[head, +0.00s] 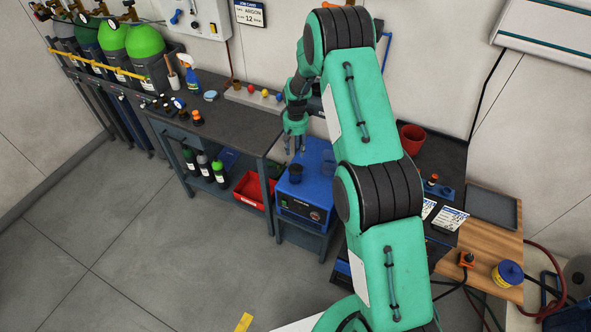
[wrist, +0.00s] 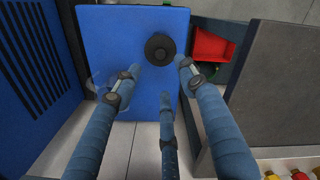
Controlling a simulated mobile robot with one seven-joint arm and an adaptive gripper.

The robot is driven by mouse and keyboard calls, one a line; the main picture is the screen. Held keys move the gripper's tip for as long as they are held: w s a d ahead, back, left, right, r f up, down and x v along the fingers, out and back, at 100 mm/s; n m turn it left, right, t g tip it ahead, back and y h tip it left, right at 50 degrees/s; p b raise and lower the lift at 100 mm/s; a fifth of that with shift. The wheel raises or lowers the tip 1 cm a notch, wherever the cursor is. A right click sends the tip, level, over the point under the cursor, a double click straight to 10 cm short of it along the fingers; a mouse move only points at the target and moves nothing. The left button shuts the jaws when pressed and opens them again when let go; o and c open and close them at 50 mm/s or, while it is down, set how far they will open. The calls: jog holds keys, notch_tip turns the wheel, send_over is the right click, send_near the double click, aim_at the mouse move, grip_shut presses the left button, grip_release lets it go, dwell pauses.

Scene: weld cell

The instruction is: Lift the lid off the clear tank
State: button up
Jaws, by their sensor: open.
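My gripper (head: 294,146) is open and empty, pointing down above the blue box (head: 300,205). In the wrist view its fingers (wrist: 158,76) are spread over the box's blue top. A black round piece with a central knob, which looks like a lid (wrist: 160,48), lies just beyond the fingertips; the head view shows a dark short round shape (head: 296,174) there. A clear round vessel, perhaps the tank (head: 327,168), stands beside it; in the wrist view its rim (wrist: 97,82) is partly behind the left finger. I cannot tell what the black piece rests on.
A dark workbench (head: 245,118) with a spray bottle (head: 190,75) and small coloured items stands left of the box. A red bin (head: 252,190) sits low beside it. A red cup (head: 411,139) stands on the right bench. My arm hides much of the middle.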

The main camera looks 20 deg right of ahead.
send_over(295, 165)
jog(key=shift+s+d+f, duration=0.1)
jog(key=shift+s+f, duration=0.05)
jog(key=shift+f, duration=2.5)
jog(key=shift+f, duration=0.1)
jog(key=shift+f, duration=2.55)
jog(key=shift+c, duration=0.3)
jog(key=c, duration=1)
